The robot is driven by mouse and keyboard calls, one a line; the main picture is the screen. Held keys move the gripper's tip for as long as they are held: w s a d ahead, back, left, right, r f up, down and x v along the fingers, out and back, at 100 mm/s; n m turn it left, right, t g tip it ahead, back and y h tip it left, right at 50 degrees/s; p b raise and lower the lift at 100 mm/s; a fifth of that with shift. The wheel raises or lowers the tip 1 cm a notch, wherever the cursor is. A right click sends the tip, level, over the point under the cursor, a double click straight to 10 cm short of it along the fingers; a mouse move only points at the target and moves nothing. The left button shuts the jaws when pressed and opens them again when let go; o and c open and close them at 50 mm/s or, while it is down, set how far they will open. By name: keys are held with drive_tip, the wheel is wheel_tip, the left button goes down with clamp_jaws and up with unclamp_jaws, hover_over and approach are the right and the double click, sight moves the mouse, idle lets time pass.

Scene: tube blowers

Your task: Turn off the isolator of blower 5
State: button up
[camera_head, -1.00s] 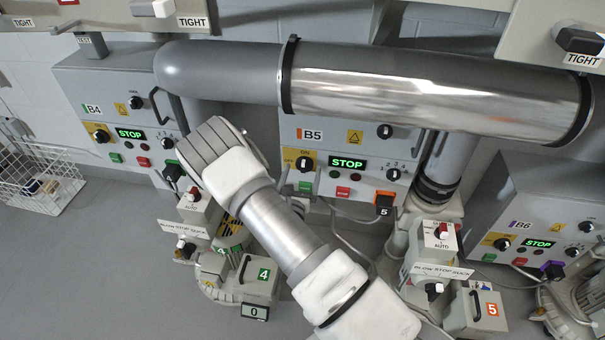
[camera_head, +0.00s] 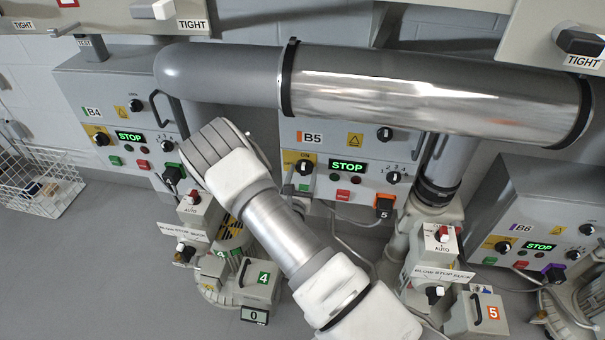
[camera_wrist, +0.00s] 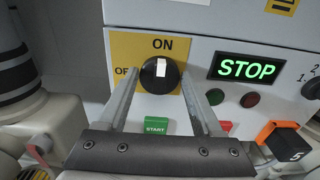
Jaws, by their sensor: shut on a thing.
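The isolator of blower 5 is a round black knob (camera_wrist: 150,84) with a white mark, on a yellow plate (camera_wrist: 118,48) in the wrist view. The mark points up to ON; OFF is at the left, partly covered by a finger. In the head view, the knob (camera_head: 305,167) is on the grey B5 cabinet (camera_head: 370,152). My gripper (camera_wrist: 159,80) is shut on the knob, one finger on each side. In the head view my arm hides most of the gripper.
The B5 display (camera_wrist: 247,69) reads STOP. A green START button (camera_wrist: 156,126) sits just below the knob, and an orange-and-black connector (camera_wrist: 282,139) is at lower right. A large metal pipe (camera_head: 420,90) crosses above the B5 cabinet. Cabinets B4 (camera_head: 100,147) and B6 (camera_head: 510,245) flank it.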

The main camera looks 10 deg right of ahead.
drive_tip(key=shift+n+p, duration=0.3)
drive_tip(key=n+p, duration=0.2)
drive_tip(key=shift+a+r+n, duration=0.1)
drive_tip(key=shift+a+n, duration=0.05)
drive_tip(key=shift+n, duration=0.25)
drive_tip(key=n+p, duration=0.2)
drive_tip(key=n, duration=0.2)
drive_tip(key=shift+n+p, duration=0.3)
drive_tip(key=shift+p, duration=0.05)
drive_tip(key=n, duration=0.1)
drive_tip(key=n+p, duration=0.1)
drive_tip(key=n, duration=0.1)
drive_tip(key=n+p, duration=0.1)
drive_tip(key=n, duration=0.1)
drive_tip(key=shift+a+f, duration=0.1)
drive_tip(key=shift+f, duration=0.15)
drive_tip(key=shift+f+n+p, duration=0.2)
drive_tip(key=shift+n+p, duration=0.3)
drive_tip(key=shift+n, duration=1.9)
drive_tip(key=o, duration=1.4)
drive_tip(key=shift+c, duration=0.2)
